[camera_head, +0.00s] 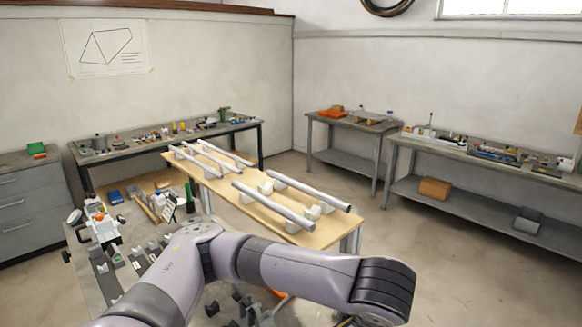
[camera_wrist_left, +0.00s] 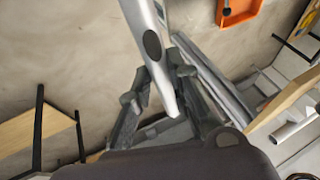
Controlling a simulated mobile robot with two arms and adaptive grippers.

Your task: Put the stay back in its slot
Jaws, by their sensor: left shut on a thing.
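My left arm crosses the bottom of the head view, where its gripper is hidden. In the left wrist view my left gripper (camera_wrist_left: 158,88) is shut on a silver tube, the stay (camera_wrist_left: 142,28), which has a dark oval mark on its side. The stay passes between the fingers and runs out of the top of that view. In the head view the frame jig's wooden table (camera_head: 222,194) bears several silver tubes (camera_head: 308,190) lying in small grey blocks (camera_head: 265,187). Which block holds the stay's slot I cannot tell. My right gripper is not seen.
A cluttered bench (camera_head: 110,285) stands at the left front, close to my arm. Benches with tools line the back and right walls. In the left wrist view an orange tray (camera_wrist_left: 238,12) lies at the top. Floor is clear right of the jig table.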

